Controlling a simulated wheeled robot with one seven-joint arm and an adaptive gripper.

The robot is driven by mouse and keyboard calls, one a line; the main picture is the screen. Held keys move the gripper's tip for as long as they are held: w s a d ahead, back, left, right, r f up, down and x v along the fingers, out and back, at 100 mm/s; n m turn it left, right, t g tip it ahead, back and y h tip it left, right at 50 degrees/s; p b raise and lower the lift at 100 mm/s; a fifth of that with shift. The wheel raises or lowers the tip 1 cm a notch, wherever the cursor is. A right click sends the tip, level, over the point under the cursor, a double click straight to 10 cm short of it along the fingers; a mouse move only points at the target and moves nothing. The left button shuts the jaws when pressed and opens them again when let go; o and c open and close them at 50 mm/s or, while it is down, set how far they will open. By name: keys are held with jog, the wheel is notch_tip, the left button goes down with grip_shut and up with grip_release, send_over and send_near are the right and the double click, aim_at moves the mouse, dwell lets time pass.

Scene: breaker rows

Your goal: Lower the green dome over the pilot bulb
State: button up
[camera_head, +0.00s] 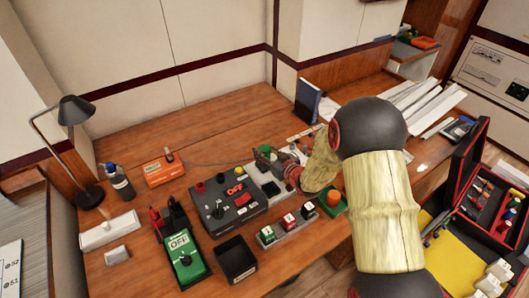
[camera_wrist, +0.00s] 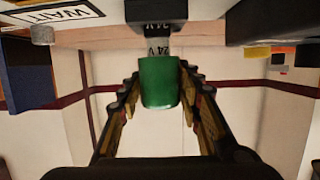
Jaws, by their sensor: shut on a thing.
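The green dome (camera_wrist: 159,82) is between the two fingers of my gripper (camera_wrist: 162,95) in the wrist view, and my gripper is shut on it. In the head view my gripper (camera_head: 270,158) is over the desk behind the grey control box, and a small green patch shows there. I cannot make out the pilot bulb.
The grey control box (camera_head: 228,208) with red switches is close to my gripper. Labelled blocks (camera_head: 289,219) and an orange ball on a green tray (camera_head: 345,206) stand in front. A dark open bin (camera_head: 236,262) is nearer. The desk's back left is clear.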

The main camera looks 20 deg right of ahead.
jog(key=shift+f+b, duration=1.1)
jog(key=shift+f, duration=0.4)
dwell(0.7)
jog(key=o, duration=1)
